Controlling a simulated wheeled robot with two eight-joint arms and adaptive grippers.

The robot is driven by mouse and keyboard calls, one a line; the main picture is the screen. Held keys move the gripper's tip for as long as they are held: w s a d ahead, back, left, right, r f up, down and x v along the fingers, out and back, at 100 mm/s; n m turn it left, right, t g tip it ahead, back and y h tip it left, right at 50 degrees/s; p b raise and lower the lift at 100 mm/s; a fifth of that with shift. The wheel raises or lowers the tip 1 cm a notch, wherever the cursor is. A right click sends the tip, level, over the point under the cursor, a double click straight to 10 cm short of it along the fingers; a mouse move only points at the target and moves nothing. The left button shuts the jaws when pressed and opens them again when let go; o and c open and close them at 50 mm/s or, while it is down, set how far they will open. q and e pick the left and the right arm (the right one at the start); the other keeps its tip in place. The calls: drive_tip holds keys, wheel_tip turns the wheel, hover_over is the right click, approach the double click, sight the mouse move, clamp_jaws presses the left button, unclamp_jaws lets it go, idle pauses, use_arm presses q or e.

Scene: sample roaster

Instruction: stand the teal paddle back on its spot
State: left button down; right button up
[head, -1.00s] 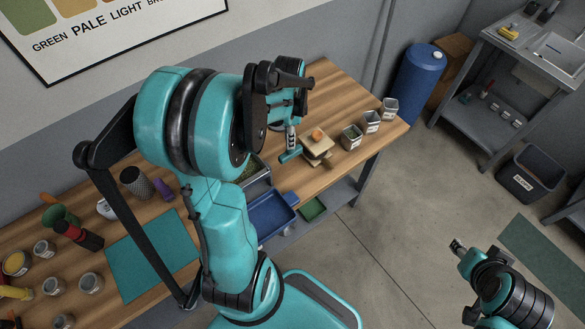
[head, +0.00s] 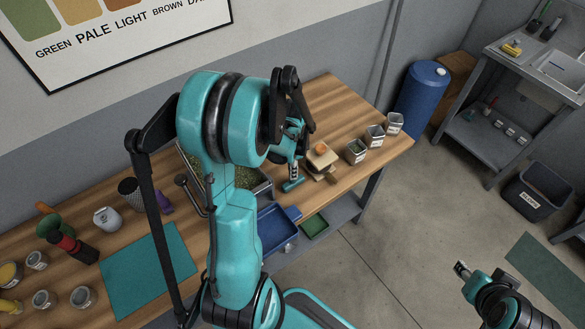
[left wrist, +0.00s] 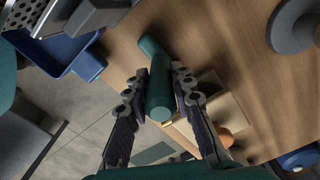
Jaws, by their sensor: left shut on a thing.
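The teal paddle (left wrist: 157,78) is between the two fingers of my left gripper (left wrist: 160,88), which is shut on it in the left wrist view. Its rounded far end points up past the fingertips. In the head view, a teal end of the paddle (head: 292,186) shows below the left gripper (head: 297,168), over the bench near a wooden block. I cannot tell if it touches the bench. The rest is hidden by my arm. I cannot make out its spot. My right gripper (head: 462,268) is over the floor, away from the bench; its fingers are too small to read.
The wooden block (head: 320,158) carries an orange thing (head: 321,147). Several labelled canisters (head: 356,152) stand right of it. A tray of green beans (head: 258,190) is left of the gripper, with a blue tray (head: 276,224) below. A teal mat (head: 148,272) lies at left.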

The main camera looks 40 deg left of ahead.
use_arm(q)
drive_tip(key=c, duration=1.3)
unclamp_jaws()
drive_tip(key=shift+f, duration=0.1)
drive_tip(key=shift+r+p, duration=0.25)
drive_tip(key=shift+p, duration=0.05)
wheel_tip(320, 180, up, 12)
drive_tip(key=p, duration=0.3)
drive_tip(key=shift+f, duration=0.25)
drive_tip(key=s+d+r+n+t, duration=0.3)
drive_tip(key=d+r+n, duration=0.1)
drive_tip(key=d, duration=0.5)
drive_tip(key=s+d+r+n+t, duration=0.3)
drive_tip(key=d+r+n+t, duration=0.1)
drive_tip(key=d, duration=0.4)
drive_tip(key=shift+s+d+n, duration=0.3)
drive_tip(key=shift+d, duration=0.05)
